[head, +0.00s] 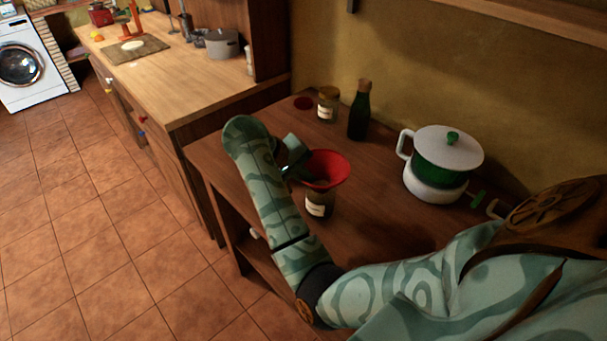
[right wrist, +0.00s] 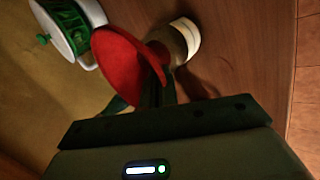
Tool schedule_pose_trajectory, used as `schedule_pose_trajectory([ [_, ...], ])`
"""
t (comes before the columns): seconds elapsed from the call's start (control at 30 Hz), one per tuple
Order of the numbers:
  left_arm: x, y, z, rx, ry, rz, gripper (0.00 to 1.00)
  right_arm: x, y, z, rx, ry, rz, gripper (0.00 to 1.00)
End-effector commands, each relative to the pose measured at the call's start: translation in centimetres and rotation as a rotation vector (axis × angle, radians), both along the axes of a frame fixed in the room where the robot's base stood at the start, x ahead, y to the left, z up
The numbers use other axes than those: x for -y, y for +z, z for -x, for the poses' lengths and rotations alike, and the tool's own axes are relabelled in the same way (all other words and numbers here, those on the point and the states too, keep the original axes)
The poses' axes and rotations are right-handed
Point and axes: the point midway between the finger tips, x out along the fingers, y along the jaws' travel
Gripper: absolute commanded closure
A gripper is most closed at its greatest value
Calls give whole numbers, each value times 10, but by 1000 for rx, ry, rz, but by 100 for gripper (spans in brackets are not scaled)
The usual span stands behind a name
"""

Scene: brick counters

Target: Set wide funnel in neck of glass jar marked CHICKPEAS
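A wide red funnel (head: 326,167) is over a small glass jar (head: 319,206) with a pale label at the counter's left front; the label is too small to read. In the right wrist view the funnel (right wrist: 122,62) overlaps the jar (right wrist: 181,40). Its spout is hidden, so I cannot tell if it sits in the neck. My right gripper (head: 292,172) is at the funnel's left side, its fingers (right wrist: 138,100) seemingly closed on the rim. A second labelled jar (head: 328,105) stands near the wall. My left gripper is out of view.
A dark green bottle (head: 359,112) with a cork stands beside the back jar, and a red disc (head: 303,103) lies to its left. A white and green pot (head: 447,160) is at the right. The counter (head: 370,215) is clear between pot and funnel.

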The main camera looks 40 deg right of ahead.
Motion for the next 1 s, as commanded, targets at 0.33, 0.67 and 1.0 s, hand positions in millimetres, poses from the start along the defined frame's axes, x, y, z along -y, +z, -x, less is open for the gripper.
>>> schedule_pose_trajectory([
  [0.33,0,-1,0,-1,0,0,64,0,-1,0,1,0,0,88],
  [0.67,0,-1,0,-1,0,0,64,0,-1,0,0,0,0,55],
  [1.0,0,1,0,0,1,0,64,0,2,0,1,0,0,55],
])
